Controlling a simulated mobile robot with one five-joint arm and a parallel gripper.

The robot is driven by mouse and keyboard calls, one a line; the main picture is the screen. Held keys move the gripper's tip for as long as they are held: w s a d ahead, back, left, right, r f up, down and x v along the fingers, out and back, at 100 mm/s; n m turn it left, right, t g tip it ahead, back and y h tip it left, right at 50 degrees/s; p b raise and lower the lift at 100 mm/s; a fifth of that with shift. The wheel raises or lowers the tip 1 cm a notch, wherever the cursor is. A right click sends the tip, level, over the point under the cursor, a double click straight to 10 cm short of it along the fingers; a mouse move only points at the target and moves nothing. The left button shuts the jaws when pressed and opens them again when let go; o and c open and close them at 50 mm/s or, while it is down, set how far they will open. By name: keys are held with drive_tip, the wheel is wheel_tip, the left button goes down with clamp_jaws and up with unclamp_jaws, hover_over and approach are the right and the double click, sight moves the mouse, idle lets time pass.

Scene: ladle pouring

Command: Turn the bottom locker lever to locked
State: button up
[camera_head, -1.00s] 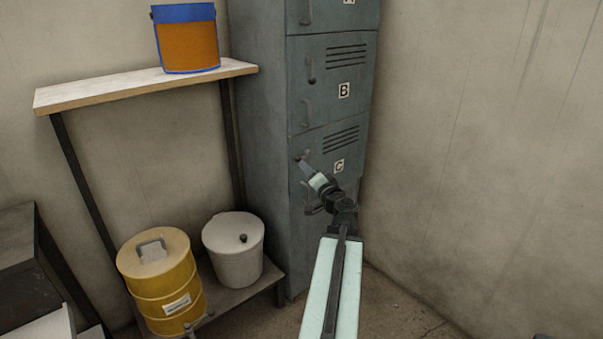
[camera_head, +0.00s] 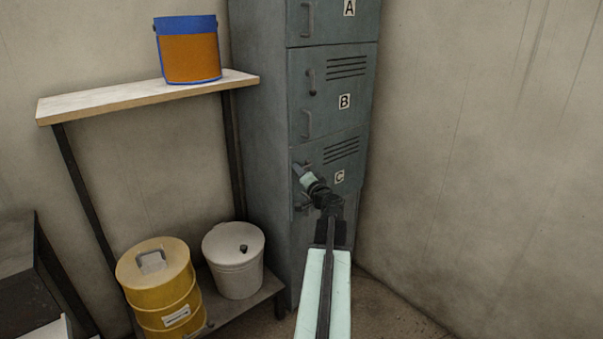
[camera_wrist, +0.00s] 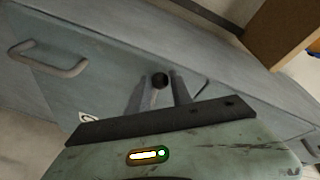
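The bottom locker door, marked C (camera_head: 339,176), is on the grey-green locker column in the head view. My gripper (camera_head: 303,172) is at the upper left of this door and hides most of its lever. In the wrist view, the lever (camera_wrist: 160,80) shows as a dark round knob between the two fingers of my gripper (camera_wrist: 159,90). The fingers stand apart on either side of it. I cannot tell whether they touch it. The door's curved pull handle (camera_wrist: 45,62) is to the left in the wrist view.
Doors A and B, with B's lever (camera_head: 312,80), are above. A shelf (camera_head: 150,97) holding an orange and blue bucket (camera_head: 190,52) stands left. A yellow drum (camera_head: 160,290) and a grey lidded bin (camera_head: 235,262) are below. A bare wall is right.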

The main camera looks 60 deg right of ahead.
clamp_jaws()
drive_tip(key=shift+d, duration=0.15)
idle(1.0)
